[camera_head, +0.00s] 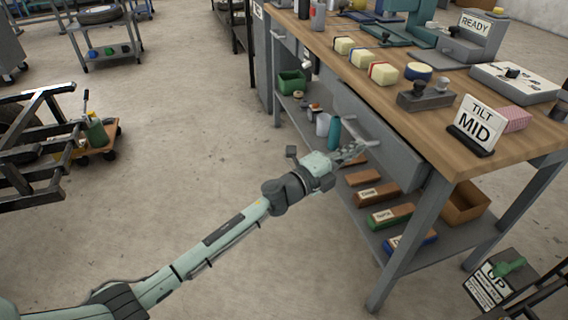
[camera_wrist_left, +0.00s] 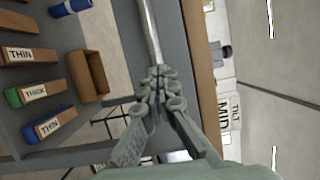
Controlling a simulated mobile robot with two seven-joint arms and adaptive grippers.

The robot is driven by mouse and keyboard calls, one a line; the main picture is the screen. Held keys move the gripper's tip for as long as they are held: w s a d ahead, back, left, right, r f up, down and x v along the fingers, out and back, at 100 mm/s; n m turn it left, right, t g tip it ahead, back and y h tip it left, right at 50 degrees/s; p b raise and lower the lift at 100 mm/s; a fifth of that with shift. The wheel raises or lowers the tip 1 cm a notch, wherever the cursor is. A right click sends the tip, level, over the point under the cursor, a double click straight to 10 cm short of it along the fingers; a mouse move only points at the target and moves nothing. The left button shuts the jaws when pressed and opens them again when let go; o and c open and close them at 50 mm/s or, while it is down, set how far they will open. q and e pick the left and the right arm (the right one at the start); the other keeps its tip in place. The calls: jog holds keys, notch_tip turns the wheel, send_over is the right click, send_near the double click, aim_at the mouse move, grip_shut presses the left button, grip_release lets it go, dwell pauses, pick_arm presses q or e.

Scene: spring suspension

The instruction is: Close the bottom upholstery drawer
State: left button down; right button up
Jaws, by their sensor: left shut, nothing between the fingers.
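A wide grey drawer (camera_head: 385,142) sits under the wooden workbench top, with a pale bar handle (camera_head: 365,122) along its front. I cannot tell how far it stands out. My left gripper (camera_head: 352,152) is shut and empty, low in front of the drawer face. In the left wrist view, the closed fingertips (camera_wrist_left: 158,78) are at the near end of the handle bar (camera_wrist_left: 150,28), beside the grey drawer front (camera_wrist_left: 183,60). I cannot tell whether they touch it. My right gripper is in neither view.
The lower shelf holds labelled brown blocks (camera_head: 390,216), a teal bottle (camera_head: 334,131) and a brown open box (camera_head: 465,202). A bench leg (camera_head: 405,250) stands right of my arm. The bench top carries a TILT MID sign (camera_head: 476,120). Open floor lies left.

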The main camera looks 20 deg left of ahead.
aim_at(368, 146)
pick_arm(q)
jog(key=w+d, duration=0.2)
jog(key=d, duration=0.1)
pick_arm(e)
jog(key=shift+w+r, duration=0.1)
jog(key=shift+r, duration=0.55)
pick_arm(q)
jog(key=shift+r, duration=0.15)
